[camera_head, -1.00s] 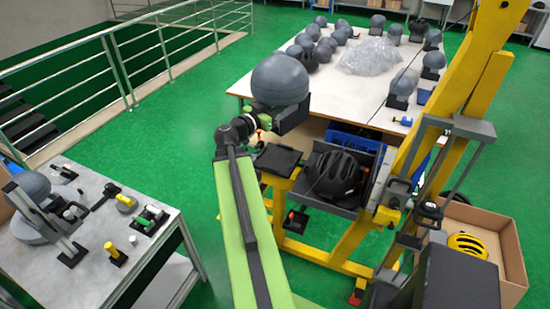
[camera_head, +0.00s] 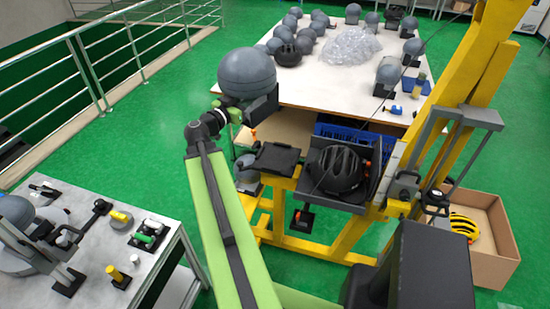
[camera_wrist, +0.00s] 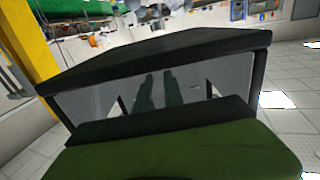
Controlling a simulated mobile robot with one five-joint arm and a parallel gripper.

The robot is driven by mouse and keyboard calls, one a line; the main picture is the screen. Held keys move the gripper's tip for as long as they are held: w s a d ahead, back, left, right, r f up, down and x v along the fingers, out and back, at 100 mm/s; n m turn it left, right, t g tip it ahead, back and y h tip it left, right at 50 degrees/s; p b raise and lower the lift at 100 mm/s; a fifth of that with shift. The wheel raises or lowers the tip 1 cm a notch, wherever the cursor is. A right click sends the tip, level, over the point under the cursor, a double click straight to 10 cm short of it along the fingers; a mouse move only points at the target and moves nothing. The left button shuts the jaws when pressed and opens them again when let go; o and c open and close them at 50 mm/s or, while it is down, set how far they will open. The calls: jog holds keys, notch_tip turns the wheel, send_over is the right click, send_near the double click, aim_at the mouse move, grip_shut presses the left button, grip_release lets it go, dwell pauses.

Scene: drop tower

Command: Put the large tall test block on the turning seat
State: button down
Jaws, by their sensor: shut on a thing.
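A large grey rounded test block (camera_head: 247,72) with a dark plate at its foot is held up in my gripper (camera_head: 238,110), in front of the back table's left edge. My gripper is shut on it; the fingertips are mostly hidden. A flat black plate (camera_head: 276,158) on the yellow tower frame is below and to the right, apart from the block. It may be the turning seat, but I cannot tell for sure. In the wrist view a dark-edged plate (camera_wrist: 170,55) with a grey shiny face and a green part fill the middle.
A black helmet (camera_head: 335,168) sits in a grey holder right of the plate. The yellow drop tower (camera_head: 490,60) rises at the right, beside a cardboard box (camera_head: 492,265). More grey blocks stand on the back table (camera_head: 290,88). A tool bench (camera_head: 90,225) is at lower left.

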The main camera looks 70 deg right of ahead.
jog(key=s+d+f+n+t+b, duration=0.25)
jog(key=s+d+f+b, duration=0.5)
jog(key=f+b, duration=0.45)
jog(key=s+d+f+n+t+b, duration=0.1)
jog(key=s+d+f+t+b, duration=0.2)
jog(key=s+d+f+b, duration=0.7)
jog(key=b, duration=0.9)
send_over(277, 157)
jog(key=shift+h, duration=0.3)
notch_tip(277, 157, down, 9)
notch_tip(277, 157, down, 4)
jog(key=b, duration=0.4)
jog(key=shift+s+f, duration=0.1)
jog(key=shift+f, duration=0.05)
jog(key=shift+r, duration=0.2)
jog(key=shift+f, duration=0.2)
jog(key=c, duration=1.5)
grip_release()
jog(key=shift+o, duration=0.2)
